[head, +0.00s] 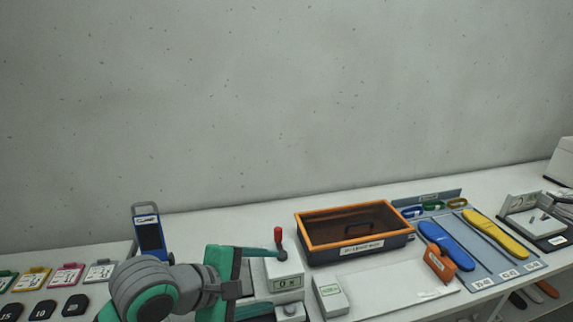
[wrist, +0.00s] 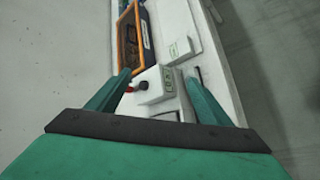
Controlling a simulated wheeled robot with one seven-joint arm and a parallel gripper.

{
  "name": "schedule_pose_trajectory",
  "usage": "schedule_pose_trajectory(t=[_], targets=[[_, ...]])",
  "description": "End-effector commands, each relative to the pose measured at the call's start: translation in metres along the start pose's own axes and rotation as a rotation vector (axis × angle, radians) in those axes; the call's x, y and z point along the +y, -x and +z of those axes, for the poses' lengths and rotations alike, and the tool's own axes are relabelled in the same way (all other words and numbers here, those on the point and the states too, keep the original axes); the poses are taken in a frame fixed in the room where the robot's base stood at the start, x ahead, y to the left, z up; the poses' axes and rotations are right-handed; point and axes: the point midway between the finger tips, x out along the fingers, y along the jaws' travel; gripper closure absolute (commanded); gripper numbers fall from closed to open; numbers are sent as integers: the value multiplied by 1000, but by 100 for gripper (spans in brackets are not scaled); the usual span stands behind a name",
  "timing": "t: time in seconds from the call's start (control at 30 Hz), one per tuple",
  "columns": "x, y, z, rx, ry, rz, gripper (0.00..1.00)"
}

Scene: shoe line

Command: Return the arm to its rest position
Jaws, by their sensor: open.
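My gripper (head: 258,281) is at the lower middle of the head view, at the end of my grey and green arm. Its two green fingers also show in the wrist view (wrist: 150,95), spread wide apart. Nothing is between them in its grasp. A white device (head: 284,274) with a red-knobbed lever stands beyond the fingers in the head view. In the wrist view the same white device (wrist: 158,88) shows between and beyond the fingertips. Whether a finger touches it I cannot tell.
An orange-rimmed bin (head: 306,244) stands right of the device. A small white box (head: 330,297) sits in front of it. A blue mat (head: 489,268) holds a blue insole (head: 446,246) and a yellow insole (head: 495,235). A blue handled device (head: 150,236) stands left. The wall closes the back.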

Motion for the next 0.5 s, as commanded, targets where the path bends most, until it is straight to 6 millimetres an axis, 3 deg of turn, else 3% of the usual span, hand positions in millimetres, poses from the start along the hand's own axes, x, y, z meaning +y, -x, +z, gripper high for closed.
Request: schedule_pose_trajectory(t=[0.2,0.5], targets=[[41,-28,33,-112,-98,262,27],[72,-47,51,-130,-166,593,27]])
